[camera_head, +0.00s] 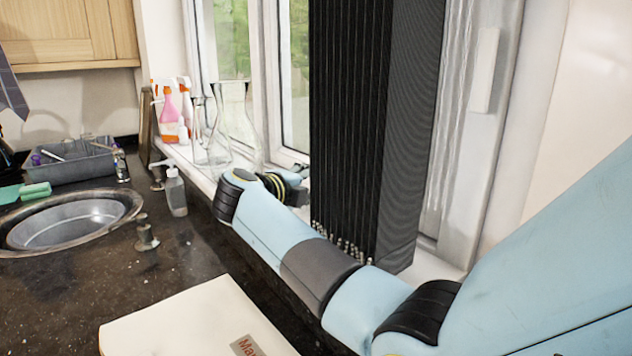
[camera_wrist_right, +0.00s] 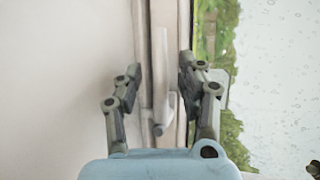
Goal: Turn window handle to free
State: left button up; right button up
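The window handle (camera_wrist_right: 166,106) shows in the right wrist view as a pale, slim lever with a small dark round end. It lies along the white window frame, its length running up and down the picture. My right gripper (camera_wrist_right: 160,78) is open, with one dark finger on each side of the frame and handle. I see a gap on both sides; the handle looks ungripped. In the head view my right arm reaches across to the window, and its gripper (camera_head: 297,180) is small and partly hidden. I cannot make out the handle there. My left gripper is in neither view.
A tall black ribbed block (camera_head: 350,120) stands on the sill beside my right arm. Glass vessels (camera_head: 212,150), spray bottles (camera_head: 170,108) and a soap dispenser (camera_head: 175,190) stand near the window. A sink (camera_head: 70,222) and a pale box (camera_head: 190,322) are at the left and front.

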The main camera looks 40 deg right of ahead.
jog(key=shift+w+d+f, duration=0.1)
jog(key=shift+w+d, duration=0.05)
jog(key=shift+d, duration=0.55)
jog(key=shift+w+d+f, duration=0.25)
jog(key=shift+d, duration=0.35)
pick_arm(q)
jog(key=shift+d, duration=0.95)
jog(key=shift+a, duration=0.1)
pick_arm(e)
jog(key=c, duration=0.3)
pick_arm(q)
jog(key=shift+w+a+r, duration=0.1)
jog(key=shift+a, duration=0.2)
pick_arm(e)
grip_shut()
